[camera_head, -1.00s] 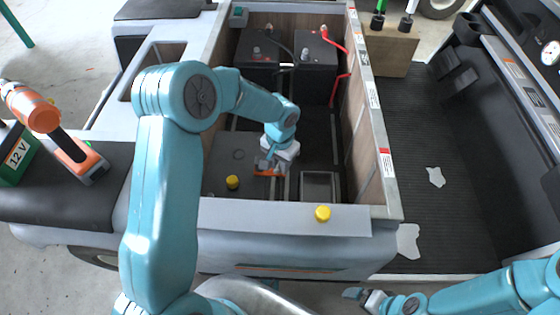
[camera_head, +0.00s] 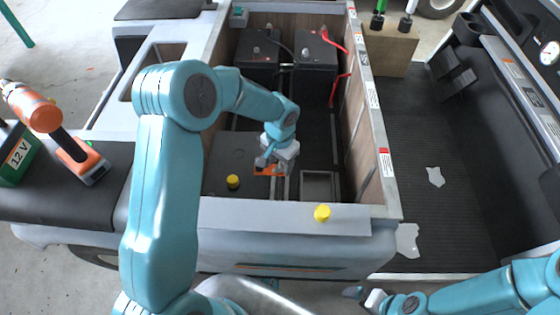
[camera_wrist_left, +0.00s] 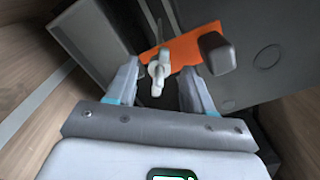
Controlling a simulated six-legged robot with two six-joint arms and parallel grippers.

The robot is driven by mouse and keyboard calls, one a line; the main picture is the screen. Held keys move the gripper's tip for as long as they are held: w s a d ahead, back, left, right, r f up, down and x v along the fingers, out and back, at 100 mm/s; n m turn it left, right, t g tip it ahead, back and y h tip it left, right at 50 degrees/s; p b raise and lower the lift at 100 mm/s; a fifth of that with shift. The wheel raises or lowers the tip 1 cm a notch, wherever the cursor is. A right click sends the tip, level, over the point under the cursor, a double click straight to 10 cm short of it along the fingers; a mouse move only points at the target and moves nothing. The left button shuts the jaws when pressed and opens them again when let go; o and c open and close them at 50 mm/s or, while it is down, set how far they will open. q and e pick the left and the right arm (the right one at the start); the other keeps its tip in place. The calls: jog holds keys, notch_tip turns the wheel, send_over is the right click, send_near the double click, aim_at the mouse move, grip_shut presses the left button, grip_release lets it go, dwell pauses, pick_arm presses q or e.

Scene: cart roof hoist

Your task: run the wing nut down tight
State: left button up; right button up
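My left gripper (camera_wrist_left: 160,82) is open, with one finger on each side of the wing nut and visible gaps between. In the head view my left gripper (camera_head: 272,165) reaches down into the bay over the orange plate (camera_head: 266,170); the wing nut cannot be made out there. My right gripper (camera_head: 363,294) is low at the right, outside the cart, too small to tell its opening.
Two black batteries (camera_head: 316,54) with red cables stand at the back of the bay. A dark box (camera_head: 222,178) is left of my gripper. Wooden bay walls (camera_head: 374,150) limit sideways room.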

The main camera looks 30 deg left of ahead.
pick_arm(q)
notch_tip(320, 180, up, 16)
jog(key=p, duration=0.4)
jog(key=shift+r, duration=0.15)
jog(key=shift+s, duration=0.15)
dwell(0.4)
